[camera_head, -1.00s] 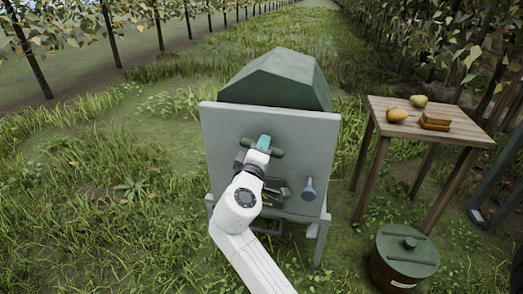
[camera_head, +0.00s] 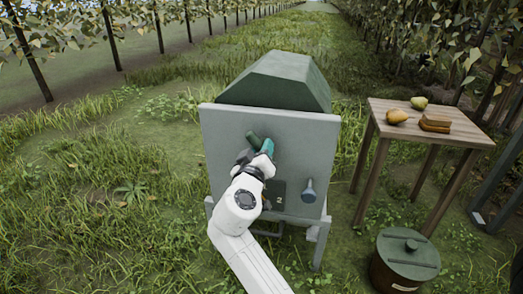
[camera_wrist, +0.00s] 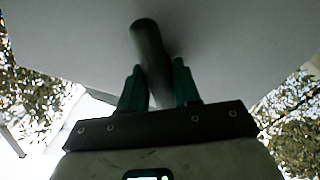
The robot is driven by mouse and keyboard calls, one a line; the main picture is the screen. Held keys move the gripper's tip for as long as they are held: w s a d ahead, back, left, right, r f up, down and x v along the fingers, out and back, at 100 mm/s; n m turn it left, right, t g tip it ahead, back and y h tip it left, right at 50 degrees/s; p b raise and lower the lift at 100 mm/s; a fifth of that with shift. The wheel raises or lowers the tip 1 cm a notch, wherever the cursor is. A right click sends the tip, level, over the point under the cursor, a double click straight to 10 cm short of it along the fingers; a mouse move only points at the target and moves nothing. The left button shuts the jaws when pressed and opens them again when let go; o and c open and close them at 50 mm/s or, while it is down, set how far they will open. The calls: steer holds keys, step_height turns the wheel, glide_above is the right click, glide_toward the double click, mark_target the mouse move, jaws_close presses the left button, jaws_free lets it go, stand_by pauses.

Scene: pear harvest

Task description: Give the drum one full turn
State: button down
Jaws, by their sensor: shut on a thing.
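The green faceted drum (camera_head: 275,82) sits behind an upright grey panel (camera_head: 225,140). A dark green bar handle (camera_head: 252,138) is on the panel's front and tilts toward the upper left. My gripper (camera_head: 266,149), with teal fingers, is at the handle. In the wrist view my gripper (camera_wrist: 159,88) is shut on the handle (camera_wrist: 147,45), a dark green rod between the two fingers. My arm and wrist hide part of the handle and panel.
A dark plate marked "2" (camera_head: 279,196) and a grey-blue knob (camera_head: 309,189) are on the panel's lower part. A wooden table (camera_head: 460,131) at the right holds two fruits (camera_head: 397,116) and a brown block. A lidded bin (camera_head: 405,262) stands in front. Grass lies clear at left.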

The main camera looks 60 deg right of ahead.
steer(key=m, duration=0.3)
steer(key=shift+m, duration=0.4)
steer(key=m, duration=0.3)
steer(key=shift+m, duration=1.1)
